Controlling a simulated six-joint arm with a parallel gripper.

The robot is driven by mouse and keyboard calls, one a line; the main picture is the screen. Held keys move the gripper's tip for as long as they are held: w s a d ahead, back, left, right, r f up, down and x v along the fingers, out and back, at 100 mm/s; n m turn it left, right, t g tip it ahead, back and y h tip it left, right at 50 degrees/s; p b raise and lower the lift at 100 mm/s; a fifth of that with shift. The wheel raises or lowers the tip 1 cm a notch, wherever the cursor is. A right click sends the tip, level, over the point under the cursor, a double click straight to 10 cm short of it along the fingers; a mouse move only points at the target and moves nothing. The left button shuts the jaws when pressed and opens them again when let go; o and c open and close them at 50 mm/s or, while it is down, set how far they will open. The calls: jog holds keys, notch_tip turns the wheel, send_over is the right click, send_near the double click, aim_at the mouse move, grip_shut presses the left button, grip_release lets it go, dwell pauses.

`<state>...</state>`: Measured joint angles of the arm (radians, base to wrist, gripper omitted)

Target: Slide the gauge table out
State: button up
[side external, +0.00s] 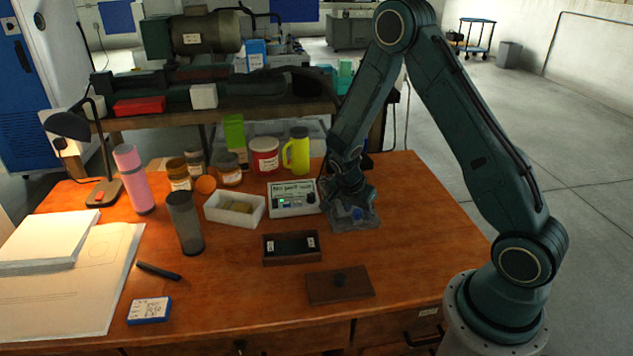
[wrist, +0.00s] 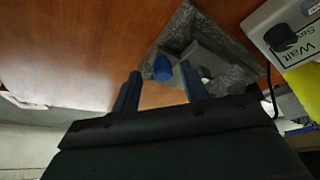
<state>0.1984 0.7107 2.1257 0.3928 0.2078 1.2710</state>
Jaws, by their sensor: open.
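A grey stone-like plate (side external: 352,222) lies on the wooden table below my gripper (side external: 350,203). On it sits a small grey block with a blue knob, which I take for the gauge table; my gripper partly hides it in the side view. In the wrist view the blue knob (wrist: 162,69) shows ahead of and between the two fingertips of my gripper (wrist: 160,72), with the grey block (wrist: 202,63) beside it on the plate (wrist: 235,72). My gripper is open, with nothing visibly held. I cannot tell whether a finger touches the block.
A white meter box (side external: 293,198) stands close left of the plate. Left of it are a white tray (side external: 235,208) and a dark open box (side external: 291,248). A brown lid (side external: 340,284) lies in front. The table right of the plate is clear.

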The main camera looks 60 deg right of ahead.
jog(key=v, duration=1.3)
jog(key=shift+a+r, duration=0.15)
jog(key=s+a+r+n+t+y, duration=0.1)
jog(key=s+a+r+n, duration=0.25)
jog(key=r, duration=0.25)
jog(key=s+a+r+n+t+y, duration=0.1)
jog(key=s+a+r+n+t, duration=0.1)
jog(key=s+a+r+n, duration=0.25)
jog(key=s+a+r+n+t+y, duration=0.1)
jog(key=s+a+r+n, duration=0.1)
jog(key=s+n, duration=0.3)
jog(key=s+a+r+n+t+y, duration=0.1)
jog(key=s+a+r+n, duration=0.1)
jog(key=s+r+n, duration=0.2)
jog(key=shift+s+a+r+n+t, duration=0.15)
jog(key=shift+s+r+n+t, duration=0.3)
jog(key=shift+s, duration=0.65)
